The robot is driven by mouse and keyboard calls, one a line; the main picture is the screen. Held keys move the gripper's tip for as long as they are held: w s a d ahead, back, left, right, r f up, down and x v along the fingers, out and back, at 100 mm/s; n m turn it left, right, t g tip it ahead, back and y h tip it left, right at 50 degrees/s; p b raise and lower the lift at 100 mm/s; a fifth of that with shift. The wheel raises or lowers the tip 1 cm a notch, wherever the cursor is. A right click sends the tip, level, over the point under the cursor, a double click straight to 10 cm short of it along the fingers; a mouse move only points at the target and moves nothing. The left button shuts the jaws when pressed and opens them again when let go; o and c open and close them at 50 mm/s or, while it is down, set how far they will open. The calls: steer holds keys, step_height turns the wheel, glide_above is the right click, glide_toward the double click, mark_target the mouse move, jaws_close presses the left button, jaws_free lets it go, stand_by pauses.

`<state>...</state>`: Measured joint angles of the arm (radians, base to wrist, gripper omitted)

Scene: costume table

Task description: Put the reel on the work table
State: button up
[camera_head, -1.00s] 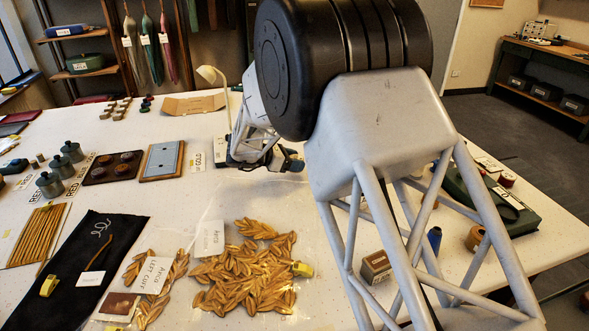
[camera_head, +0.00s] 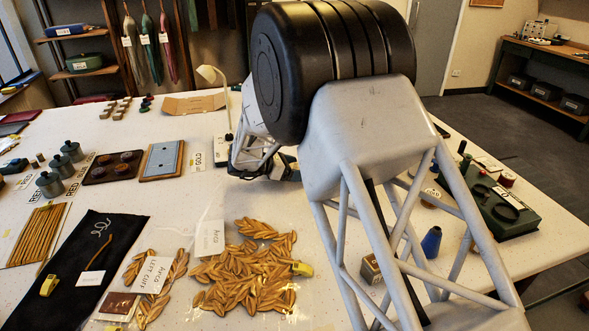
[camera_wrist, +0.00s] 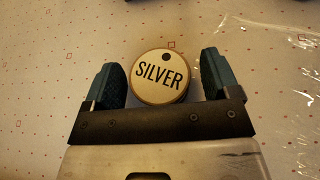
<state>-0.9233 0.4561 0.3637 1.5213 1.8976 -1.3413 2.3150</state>
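The fingers are apart, with a narrow gap visible on each side of the reel, clearer at the right. In the head view my gripper (camera_head: 284,172) is low over the middle of the white table (camera_head: 330,195), partly hidden by my arm. I cannot make out the silver reel there. A dark green work table (camera_head: 545,68) stands against the back right wall.
Gold leaves (camera_head: 245,280) and a black cloth (camera_head: 85,265) lie at the front left. A blue cone (camera_head: 431,242), a small box (camera_head: 371,268) and a green case (camera_head: 503,208) are at the right. Clear wrap lies beside the right finger in the wrist view.

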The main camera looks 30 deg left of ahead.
steer(key=shift+r, duration=0.1)
steer(key=v, duration=1.2)
stand_by(1.1)
steer(key=w+d+r+n+t+y, duration=0.3)
steer(key=w+d+r+n, duration=0.3)
steer(key=w+d+r, duration=0.3)
steer(key=w+d+r+n+t+y, duration=0.1)
steer(key=w+d+r+n+y, duration=0.15)
steer(key=d+r+n, duration=0.45)
steer(key=w+d+r+n+y, duration=0.2)
steer(key=d+r+n+y, duration=0.25)
steer(key=d, duration=0.55)
steer(key=s+d+r+n+g+y, duration=0.1)
steer(key=s+d+n+g+y, duration=0.1)
steer(key=s+d+n, duration=0.8)
steer(key=s+d+r+n+g+y, duration=0.1)
steer(key=s+d+n+g, duration=0.2)
steer(key=s+d+n, duration=0.75)
steer(key=s+d+f+n+g+h, duration=0.2)
steer(key=s+d+f+n+g, duration=0.1)
steer(key=s+d, duration=0.8)
steer(key=s+d+f+n+g+h, duration=0.2)
steer(key=s+d+f, duration=0.4)
steer(key=s+d, duration=0.5)
steer(key=shift+s+d+n+g+h, duration=0.3)
steer(key=shift+d+n+g, duration=0.25)
steer(key=shift+g, duration=0.25)
